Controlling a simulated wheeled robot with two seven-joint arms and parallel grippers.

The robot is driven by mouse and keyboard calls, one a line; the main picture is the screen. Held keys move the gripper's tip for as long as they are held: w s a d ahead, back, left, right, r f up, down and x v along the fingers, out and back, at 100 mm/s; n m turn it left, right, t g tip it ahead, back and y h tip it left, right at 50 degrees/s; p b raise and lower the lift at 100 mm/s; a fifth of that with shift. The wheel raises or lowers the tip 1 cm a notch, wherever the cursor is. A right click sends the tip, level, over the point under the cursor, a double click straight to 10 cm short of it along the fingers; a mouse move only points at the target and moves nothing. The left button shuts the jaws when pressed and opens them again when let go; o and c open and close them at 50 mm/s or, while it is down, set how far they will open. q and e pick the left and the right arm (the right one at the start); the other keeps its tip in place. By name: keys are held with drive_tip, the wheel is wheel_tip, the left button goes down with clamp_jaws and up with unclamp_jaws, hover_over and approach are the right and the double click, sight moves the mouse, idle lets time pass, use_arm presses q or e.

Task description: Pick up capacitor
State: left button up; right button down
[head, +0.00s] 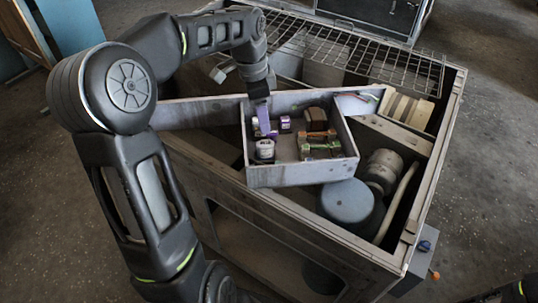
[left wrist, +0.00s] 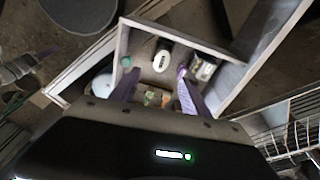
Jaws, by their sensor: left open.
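A white cylinder with a dark label (head: 264,149), which looks like the capacitor, stands in the front left corner of the grey tray (head: 300,175). It also shows in the left wrist view (left wrist: 162,60), just beyond the gap between my fingertips. My left gripper (head: 264,122) reaches down into the tray behind the cylinder. In the left wrist view its two purple fingers are spread (left wrist: 158,76), with no object visibly clamped between them. In the head view the fingers overlap, and their exact height above the tray floor cannot be told. My right gripper is not in view.
The tray also holds a brown block (head: 315,118), a green-and-brown part (head: 320,147) and a small white-and-purple part (head: 285,124). Its walls stand close around my fingers. The tray rests on an open housing (head: 290,240) containing a round grey canister (head: 346,201). A wire rack (head: 370,60) lies behind.

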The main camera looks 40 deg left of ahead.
sight(266, 143)
use_arm(q)
wheel_tip(266, 143, down, 4)
drive_tip(key=shift+w+r+b, duration=0.15)
drive_tip(key=shift+r+b, duration=0.05)
drive_tip(key=shift+b, duration=1)
drive_tip(key=shift+w+d+f, duration=0.1)
drive_tip(key=shift+f, duration=1.15)
